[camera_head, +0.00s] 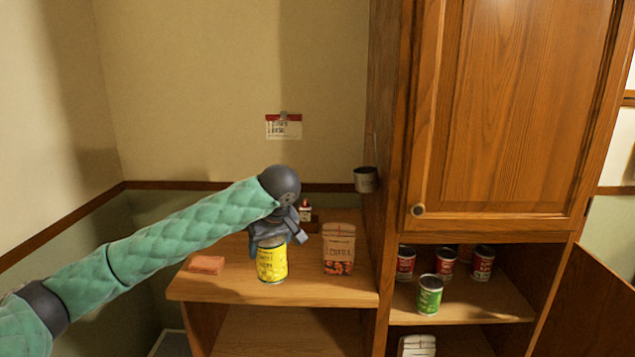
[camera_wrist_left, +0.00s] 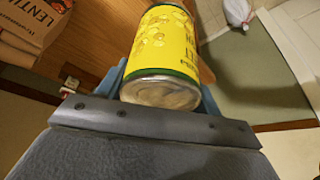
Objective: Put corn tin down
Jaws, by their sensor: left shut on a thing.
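The corn tin (camera_head: 272,263) is yellow with a green rim and is upright in the head view, at the front part of the wooden counter. My left gripper (camera_head: 272,238) is shut on its upper part from above and behind. I cannot tell whether the tin's base touches the counter. In the left wrist view, the yellow tin (camera_wrist_left: 165,45) sits between the fingers of the left gripper (camera_wrist_left: 160,90), with its metal end toward the camera. My right gripper is not in view.
A paper lentil bag (camera_head: 339,248) stands just right of the tin. A reddish sponge-like block (camera_head: 206,264) lies to the left. A green tin (camera_head: 429,295) and several red tins (camera_head: 445,263) stand in the cabinet at right. A cup (camera_head: 366,179) is by the cabinet side.

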